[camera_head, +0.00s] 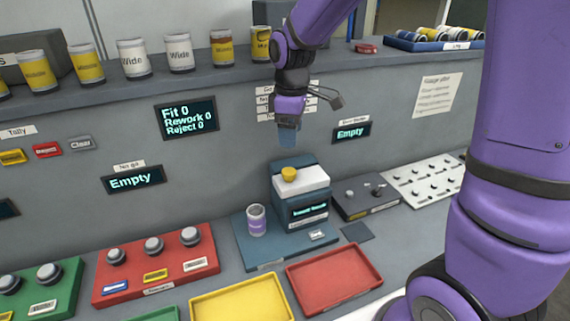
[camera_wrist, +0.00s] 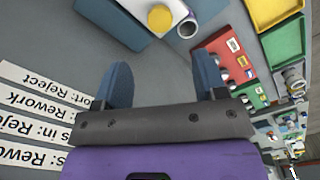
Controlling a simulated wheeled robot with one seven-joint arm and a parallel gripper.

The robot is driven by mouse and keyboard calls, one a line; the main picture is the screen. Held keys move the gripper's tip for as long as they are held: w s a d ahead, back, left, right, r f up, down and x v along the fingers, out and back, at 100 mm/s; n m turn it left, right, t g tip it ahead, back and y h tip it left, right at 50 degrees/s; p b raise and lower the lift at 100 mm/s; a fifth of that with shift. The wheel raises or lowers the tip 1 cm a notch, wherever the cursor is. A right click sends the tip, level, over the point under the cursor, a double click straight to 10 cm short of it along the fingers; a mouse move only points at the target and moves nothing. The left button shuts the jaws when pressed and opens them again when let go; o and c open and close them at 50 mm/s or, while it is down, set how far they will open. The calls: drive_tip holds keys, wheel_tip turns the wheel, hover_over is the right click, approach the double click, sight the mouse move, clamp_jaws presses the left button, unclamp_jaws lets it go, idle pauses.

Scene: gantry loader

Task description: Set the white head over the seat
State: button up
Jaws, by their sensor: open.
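The white head (camera_head: 313,179) with a yellow knob (camera_head: 289,174) sits on top of a blue unit (camera_head: 285,205) on the counter. The head and knob also show at the top of the wrist view (camera_wrist: 160,18). A white and purple can (camera_head: 256,221) stands upright on the blue base plate (camera_head: 262,252), left of the unit; its open rim shows in the wrist view (camera_wrist: 188,28). I cannot make out the seat; the can may hide it. My gripper (camera_head: 287,136) is above the knob, apart from it, open and empty, with blue fingers.
A raised shelf (camera_head: 200,66) with several cans runs behind. Red (camera_head: 333,279) and yellow (camera_head: 243,299) trays lie in front. A red button panel (camera_head: 157,264) is at left, a dark control box (camera_head: 365,199) right of the unit. Small signs hang behind my gripper.

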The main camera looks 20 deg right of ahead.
sight(289, 171)
wheel_tip(289, 171, down, 11)
drive_tip(key=shift+w+f, duration=0.1)
drive_tip(key=shift+w, duration=0.05)
idle(0.4)
